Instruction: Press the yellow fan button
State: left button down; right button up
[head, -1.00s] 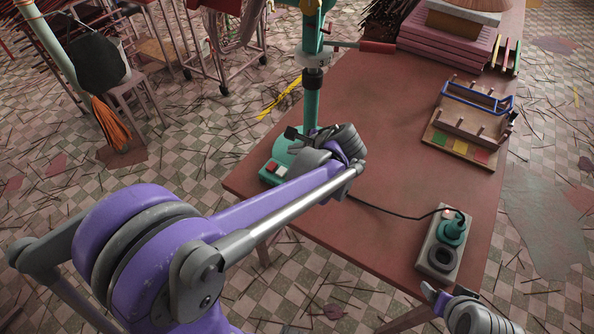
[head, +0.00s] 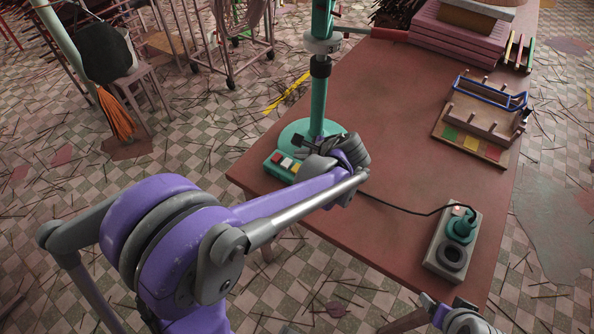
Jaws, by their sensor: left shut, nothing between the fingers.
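The brown table (head: 390,130) has clear room in its middle. A socket block (head: 441,262) with a plug and black cable stands at the right front. A wooden rack (head: 470,140) with coloured squares and pink slabs (head: 455,38) lie farther back.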

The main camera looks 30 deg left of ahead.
pick_arm(q)
jog(key=shift+f+b, duration=0.75)
jog(key=shift+f, duration=0.8)
pick_arm(e)
jog(key=shift+s+f, duration=0.25)
jog(key=shift+f, duration=0.4)
jog(key=shift+s+f, duration=0.2)
jog(key=shift+f, duration=0.45)
pick_arm(q)
jog(key=shift+f, duration=0.1)
pick_arm(e)
jog(key=shift+f, duration=0.1)
pick_arm(q)
jog(key=shift+f+b, duration=0.3)
pick_arm(e)
jog(key=shift+s+f, duration=0.15)
jog(key=shift+f, duration=0.15)
